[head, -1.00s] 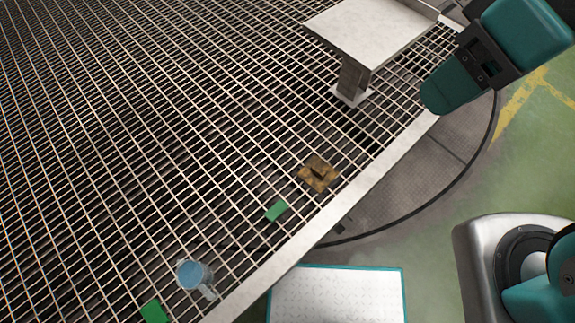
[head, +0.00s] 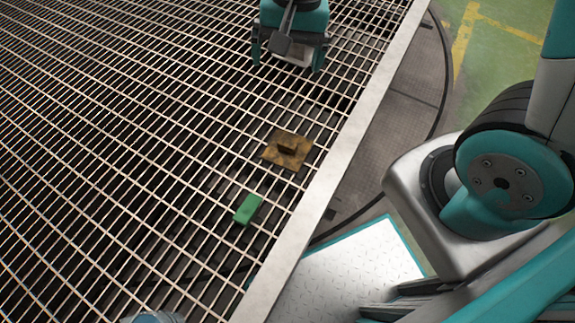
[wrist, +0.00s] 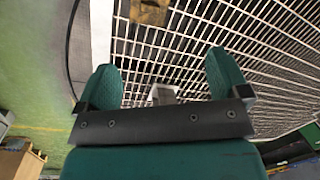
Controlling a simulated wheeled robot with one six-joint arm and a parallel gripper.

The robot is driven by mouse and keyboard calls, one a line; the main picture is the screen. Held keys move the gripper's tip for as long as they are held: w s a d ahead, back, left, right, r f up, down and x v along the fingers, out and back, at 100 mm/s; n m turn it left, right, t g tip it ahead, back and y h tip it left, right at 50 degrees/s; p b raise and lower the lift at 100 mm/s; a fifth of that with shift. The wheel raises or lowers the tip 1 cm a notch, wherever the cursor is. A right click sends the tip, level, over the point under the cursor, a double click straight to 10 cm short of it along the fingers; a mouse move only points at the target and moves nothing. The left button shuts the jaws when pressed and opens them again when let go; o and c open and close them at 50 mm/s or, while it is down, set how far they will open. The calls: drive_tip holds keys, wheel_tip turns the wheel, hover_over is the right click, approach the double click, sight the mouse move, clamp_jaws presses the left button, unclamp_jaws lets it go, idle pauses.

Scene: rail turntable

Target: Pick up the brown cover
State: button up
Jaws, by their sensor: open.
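The brown cover (head: 288,149) is a flat, mottled square plate with a small raised block on top. It lies on the metal grating near its right edge in the head view. Part of it shows at the top edge of the wrist view (wrist: 149,11). My gripper (head: 287,68) is above the grating, farther back than the cover and apart from it. In the wrist view its two teal fingers (wrist: 163,80) are spread with no object held between them.
A green block (head: 248,209) lies on the grating just in front of the cover. A light-blue object (head: 155,318) is cut off at the bottom edge. The grating's pale border (head: 335,160) runs along the right. The grating left of the cover is clear.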

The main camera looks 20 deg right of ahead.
drive_tip(key=w+d+f+m+h+b, duration=0.15)
drive_tip(key=f+b, duration=0.25)
drive_tip(key=f, duration=0.5)
drive_tip(key=w+d+f+m+b, duration=0.1)
drive_tip(key=w+f+m+b, duration=0.25)
drive_tip(key=f, duration=0.55)
drive_tip(key=b, duration=0.6)
hover_over(287, 143)
drive_tip(key=f, duration=1.1)
drive_tip(key=shift+s+d, duration=0.15)
drive_tip(key=shift+d, duration=0.1)
drive_tip(key=f+b, duration=0.4)
drive_tip(key=f, duration=0.2)
drive_tip(key=shift+a+f, duration=0.1)
drive_tip(key=shift+a, duration=0.1)
drive_tip(key=c, duration=1.3)
